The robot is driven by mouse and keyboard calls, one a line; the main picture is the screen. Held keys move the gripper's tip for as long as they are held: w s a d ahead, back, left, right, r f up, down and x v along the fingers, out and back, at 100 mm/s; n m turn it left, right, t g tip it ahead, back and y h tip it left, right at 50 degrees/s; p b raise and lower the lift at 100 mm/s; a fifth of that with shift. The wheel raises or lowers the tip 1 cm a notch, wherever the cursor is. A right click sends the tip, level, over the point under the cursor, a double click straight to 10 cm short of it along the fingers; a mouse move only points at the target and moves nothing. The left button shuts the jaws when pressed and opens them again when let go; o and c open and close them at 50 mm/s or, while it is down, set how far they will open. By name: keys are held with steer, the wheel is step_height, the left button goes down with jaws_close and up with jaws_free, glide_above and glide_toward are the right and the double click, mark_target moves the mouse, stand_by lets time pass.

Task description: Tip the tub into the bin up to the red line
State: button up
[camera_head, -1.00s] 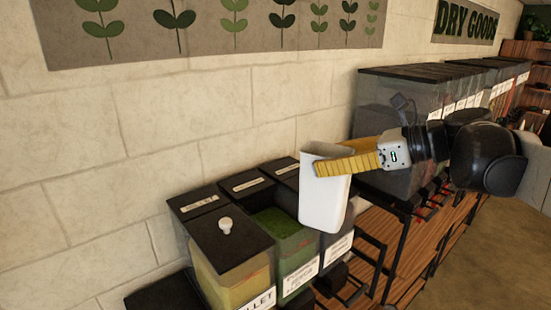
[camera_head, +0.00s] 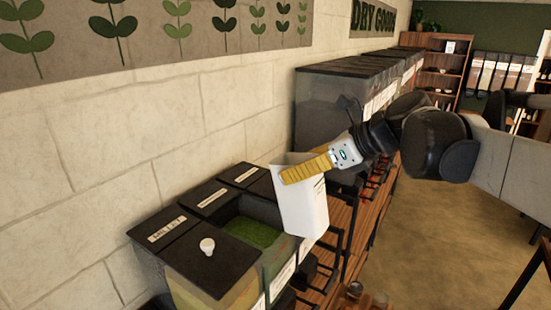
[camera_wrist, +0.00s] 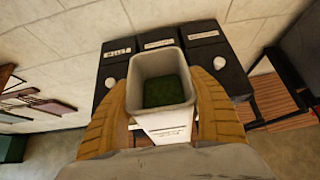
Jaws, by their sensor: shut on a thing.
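A tall white tub (camera_head: 305,210) is held by my gripper (camera_head: 306,171), whose yellow fingers clasp it near the top. In the head view it leans slightly at the right of an open bin (camera_head: 251,232) with green contents. In the wrist view the tub (camera_wrist: 162,122) shows between the two yellow fingers (camera_wrist: 163,105), with green stuff visible through its mouth. I cannot tell whether that green lies in the tub or is its contents seen deep down. The bin's red line is not visible.
Large clear bins (camera_head: 340,105) stand farther back along the wall. Open floor (camera_head: 430,235) is at the right.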

steer(key=shift+w+a+r+g+h+p, duration=0.25)
steer(key=shift+a+g+h+p, duration=0.15)
steer(key=shift+a+p, duration=0.1)
steer(key=shift+w+a+r+g+h+p, duration=0.2)
steer(key=shift+a+g+h+p, duration=0.1)
steer(key=shift+a+h+p, duration=0.15)
steer(key=shift+w+a+f+g+h+b, duration=0.15)
steer(key=shift+f+g+h, duration=0.15)
steer(key=shift+f, duration=0.35)
steer(key=shift+w+a+f+g+h+b, duration=0.15)
steer(key=shift+w+f+h, duration=0.1)
steer(key=shift+f, duration=0.35)
steer(key=shift+w+a+f+g+h+b, duration=0.15)
steer(key=shift+f+g+h, duration=0.15)
steer(key=shift+f, duration=0.35)
steer(key=shift+s+d, duration=0.1)
steer(key=shift+w+a+h+p, duration=0.2)
steer(key=shift+a+h+p, duration=0.1)
steer(key=shift+w+a+f+g+h, duration=0.3)
steer(key=shift+g, duration=0.15)
steer(key=shift+s+d, duration=0.1)
steer(key=shift+d, duration=0.05)
